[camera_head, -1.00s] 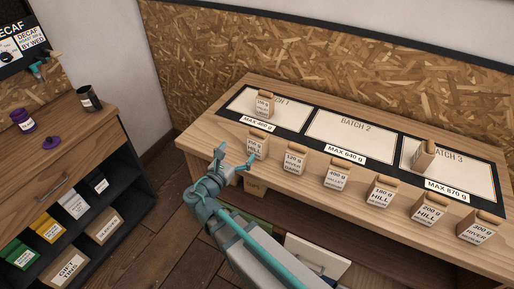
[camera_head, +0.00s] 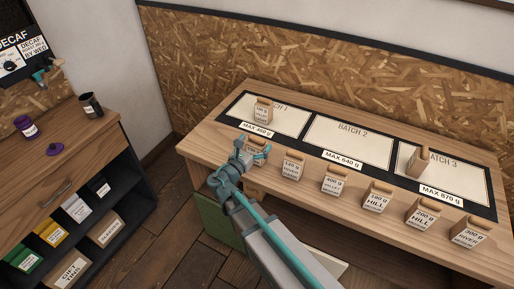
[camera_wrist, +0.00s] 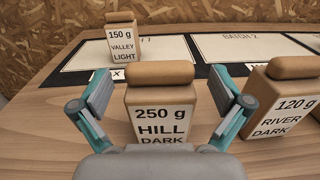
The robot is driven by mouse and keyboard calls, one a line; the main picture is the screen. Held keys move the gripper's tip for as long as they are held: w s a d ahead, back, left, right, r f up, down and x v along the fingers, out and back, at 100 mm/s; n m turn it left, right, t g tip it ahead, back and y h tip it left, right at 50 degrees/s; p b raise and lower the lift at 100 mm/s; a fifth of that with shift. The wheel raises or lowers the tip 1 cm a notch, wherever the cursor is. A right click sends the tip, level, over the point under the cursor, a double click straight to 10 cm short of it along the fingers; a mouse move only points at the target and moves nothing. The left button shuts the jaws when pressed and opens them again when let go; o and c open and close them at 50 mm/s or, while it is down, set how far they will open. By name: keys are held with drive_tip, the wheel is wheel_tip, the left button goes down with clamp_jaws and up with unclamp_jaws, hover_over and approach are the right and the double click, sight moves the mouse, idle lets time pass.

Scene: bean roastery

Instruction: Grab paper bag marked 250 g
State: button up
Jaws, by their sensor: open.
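The paper bag marked 250 g (camera_wrist: 161,112), labelled HILL DARK, stands upright on the wooden table in the wrist view, with a folded tan top. In the head view the same bag (camera_head: 250,158) is mostly hidden behind my gripper. My gripper (camera_wrist: 163,98) is open, with one teal finger to the left of the bag and one to its right. Gaps show between the fingers and the bag. In the head view my gripper (camera_head: 254,152) is at the table's front edge.
A 120 g RIVER DARK bag (camera_wrist: 285,107) stands close to the right finger. A 150 g VALLEY LIGHT bag (camera_wrist: 123,42) stands behind on the batch 1 mat (camera_head: 292,123). Several more bags line the table's front edge to the right, and one stands on the batch 3 mat (camera_head: 469,186).

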drive_tip(key=shift+w+d, duration=0.25)
drive_tip(key=shift+w, duration=0.3)
drive_tip(key=c, duration=1.8)
